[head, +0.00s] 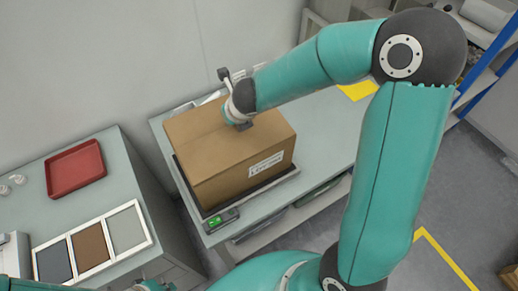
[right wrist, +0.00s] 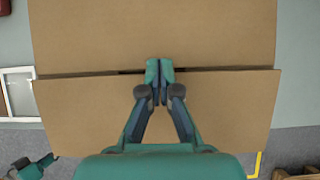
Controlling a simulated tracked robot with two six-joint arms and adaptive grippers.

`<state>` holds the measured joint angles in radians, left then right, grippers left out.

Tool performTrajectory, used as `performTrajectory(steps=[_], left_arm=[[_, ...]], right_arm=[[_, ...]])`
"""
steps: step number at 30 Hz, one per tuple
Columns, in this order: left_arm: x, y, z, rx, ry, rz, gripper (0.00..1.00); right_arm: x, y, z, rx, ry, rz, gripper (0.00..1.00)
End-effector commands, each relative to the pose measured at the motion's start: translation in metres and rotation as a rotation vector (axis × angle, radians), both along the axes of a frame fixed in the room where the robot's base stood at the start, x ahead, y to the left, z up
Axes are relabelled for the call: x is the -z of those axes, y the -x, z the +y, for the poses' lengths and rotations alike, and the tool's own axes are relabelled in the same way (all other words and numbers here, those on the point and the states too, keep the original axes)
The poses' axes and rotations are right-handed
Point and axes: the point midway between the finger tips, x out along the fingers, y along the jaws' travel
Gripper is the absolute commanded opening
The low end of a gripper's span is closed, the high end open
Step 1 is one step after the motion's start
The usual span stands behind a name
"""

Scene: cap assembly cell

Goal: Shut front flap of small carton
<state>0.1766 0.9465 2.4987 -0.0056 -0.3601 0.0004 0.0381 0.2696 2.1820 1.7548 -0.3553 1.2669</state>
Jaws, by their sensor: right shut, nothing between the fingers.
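The small carton (head: 215,150) is a brown cardboard box with a white label on its side, standing on a dark scale platform. Its top looks nearly flat in the head view. In the right wrist view, the front flap (right wrist: 80,105) lies along the seam with the far panel (right wrist: 150,35), with a thin dark gap between them. My right gripper (head: 243,125) is shut and empty at the top; its fingertips (right wrist: 159,68) are over the seam. Whether they touch the cardboard is unclear. Part of my left gripper (right wrist: 35,165) shows at the lower left; its jaw state is unclear.
A second bench to the left holds a red tray (head: 75,168) and a white frame of coloured panels (head: 92,244). Bench surface is free right of the carton.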

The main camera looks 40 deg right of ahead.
Motion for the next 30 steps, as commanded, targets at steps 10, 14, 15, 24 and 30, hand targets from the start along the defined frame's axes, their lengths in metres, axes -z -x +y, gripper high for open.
performTrajectory(steps=[10,14,15,24,30], left_arm=[[-0.001,0.0,0.0,0.0,0.0,0.001,0.0],[-0.001,0.0,0.0,0.0,0.0,0.0,0.0],[-0.001,0.0,0.0,0.0,0.0,0.001,0.0],[-0.001,0.0,0.0,0.0,0.0,0.0,0.0],[-0.001,0.0,0.0,0.0,0.0,0.0,0.0]], right_arm=[[0.001,-0.003,0.008,-0.018,-0.002,0.009,0.0],[0.001,-0.005,0.01,-0.02,-0.001,0.008,0.0],[0.001,-0.005,0.01,-0.022,-0.002,0.008,0.0],[-0.01,-0.006,0.01,-0.02,-0.001,0.006,0.0],[-0.015,-0.006,0.01,-0.022,-0.001,0.007,0.0]])
